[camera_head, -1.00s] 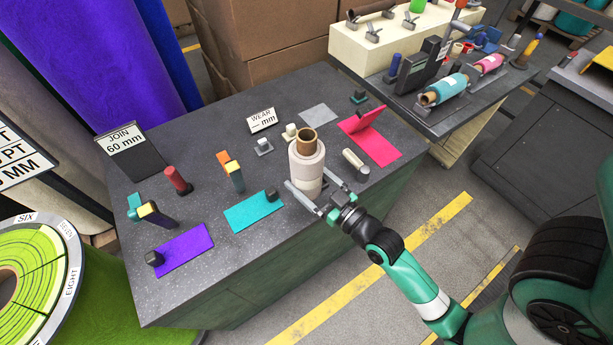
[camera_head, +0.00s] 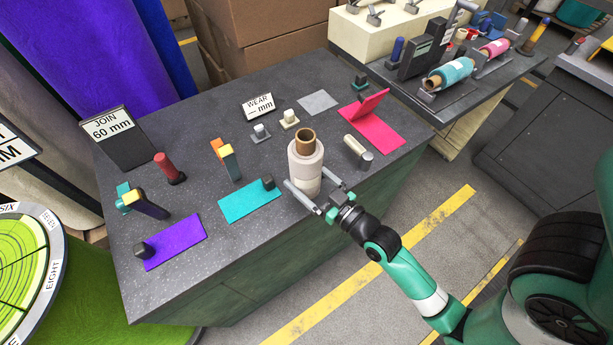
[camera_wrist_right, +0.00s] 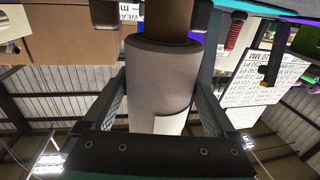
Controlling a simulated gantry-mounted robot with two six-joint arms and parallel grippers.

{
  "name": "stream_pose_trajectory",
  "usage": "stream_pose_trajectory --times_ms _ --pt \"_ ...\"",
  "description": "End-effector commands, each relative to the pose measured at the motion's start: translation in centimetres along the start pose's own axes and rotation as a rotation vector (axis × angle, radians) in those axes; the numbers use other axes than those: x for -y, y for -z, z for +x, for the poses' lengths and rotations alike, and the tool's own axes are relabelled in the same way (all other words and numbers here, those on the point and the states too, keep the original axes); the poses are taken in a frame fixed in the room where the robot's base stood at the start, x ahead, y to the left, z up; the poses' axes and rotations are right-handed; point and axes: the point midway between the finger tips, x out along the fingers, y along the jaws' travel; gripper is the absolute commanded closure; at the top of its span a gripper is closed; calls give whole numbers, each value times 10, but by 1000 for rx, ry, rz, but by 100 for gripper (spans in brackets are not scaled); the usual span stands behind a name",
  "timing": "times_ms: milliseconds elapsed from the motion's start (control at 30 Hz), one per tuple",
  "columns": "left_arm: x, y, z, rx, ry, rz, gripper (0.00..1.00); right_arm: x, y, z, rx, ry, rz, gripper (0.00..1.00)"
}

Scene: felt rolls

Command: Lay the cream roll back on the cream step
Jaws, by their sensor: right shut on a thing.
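The cream roll (camera_head: 305,168) is upright with its brown core (camera_head: 304,141) showing on top. My right gripper (camera_head: 321,197) is shut on it, one finger on each side. In the right wrist view the roll (camera_wrist_right: 158,85) fills the gap between the fingers (camera_wrist_right: 160,115). I cannot tell whether its lower end touches the bench. The cream step (camera_head: 385,38) is at the back right, with grey metal cradles on top; its upper edge is cut off. My left gripper is not in view.
The dark bench (camera_head: 225,275) holds a teal pad (camera_head: 245,203), a purple pad (camera_head: 178,243), a pink pad (camera_head: 385,130), a WEAR sign (camera_head: 258,106) and a JOIN sign (camera_head: 112,128). A teal roll (camera_head: 450,73) and a pink roll (camera_head: 495,48) lie before the cream step.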

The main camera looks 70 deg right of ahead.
Motion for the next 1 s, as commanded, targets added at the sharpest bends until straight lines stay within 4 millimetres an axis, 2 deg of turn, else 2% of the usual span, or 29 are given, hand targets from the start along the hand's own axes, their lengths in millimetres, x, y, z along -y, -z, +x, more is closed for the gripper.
stream_pose_trajectory --times_ms 667,700,733,1000 --pt "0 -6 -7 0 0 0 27 0 -10 0 -2 0 0 97" --pt "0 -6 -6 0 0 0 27 0 -9 0 -2 0 0 3" --pt "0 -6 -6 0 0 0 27 0 -9 0 -2 0 0 0" --pt "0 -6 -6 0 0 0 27 0 -10 0 1 0 0 0"
